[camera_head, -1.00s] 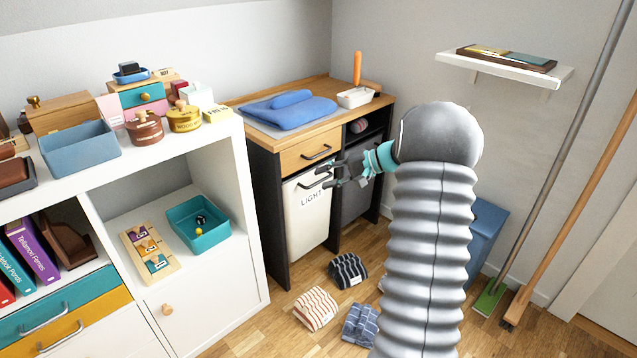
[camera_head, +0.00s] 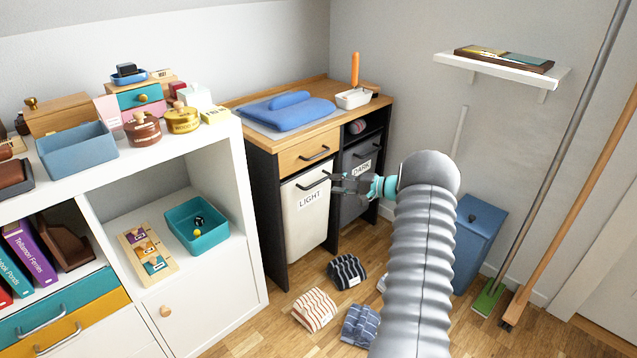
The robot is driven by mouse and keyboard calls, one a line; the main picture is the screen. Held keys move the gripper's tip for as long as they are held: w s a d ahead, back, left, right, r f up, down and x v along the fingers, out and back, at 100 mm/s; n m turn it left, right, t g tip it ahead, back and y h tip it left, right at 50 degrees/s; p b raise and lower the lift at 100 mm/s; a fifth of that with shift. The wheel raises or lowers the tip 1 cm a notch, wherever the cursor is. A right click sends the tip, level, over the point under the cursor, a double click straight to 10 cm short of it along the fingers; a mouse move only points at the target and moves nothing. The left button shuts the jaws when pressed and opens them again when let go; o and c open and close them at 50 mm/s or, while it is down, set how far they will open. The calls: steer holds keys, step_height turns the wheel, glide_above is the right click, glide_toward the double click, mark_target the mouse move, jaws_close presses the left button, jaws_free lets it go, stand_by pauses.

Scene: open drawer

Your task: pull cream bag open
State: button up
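The cream bag (camera_head: 306,222) labelled LIGHT hangs in the left bay of the dark cabinet, under the wooden drawer. A dark handle (camera_head: 314,184) runs across its top front. My gripper (camera_head: 334,183) is at the right end of this handle, pointing left. Its fingers are small and dark here, and I cannot tell whether they are around the handle or just beside it. The cream bag looks closed, its front about level with the cabinet. The grey bag (camera_head: 358,193) labelled DARK is in the right bay, partly hidden behind my gripper.
Folded cloths, one striped red (camera_head: 314,309), one dark (camera_head: 347,271) and one blue (camera_head: 360,326), lie on the floor before the cabinet. A white shelf unit (camera_head: 250,215) stands close on the left. A blue bin (camera_head: 480,235) stands right of my arm.

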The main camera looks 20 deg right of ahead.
mark_target(319, 183)
steer(key=x, duration=0.7)
jaws_close()
steer(key=shift+f, duration=0.1)
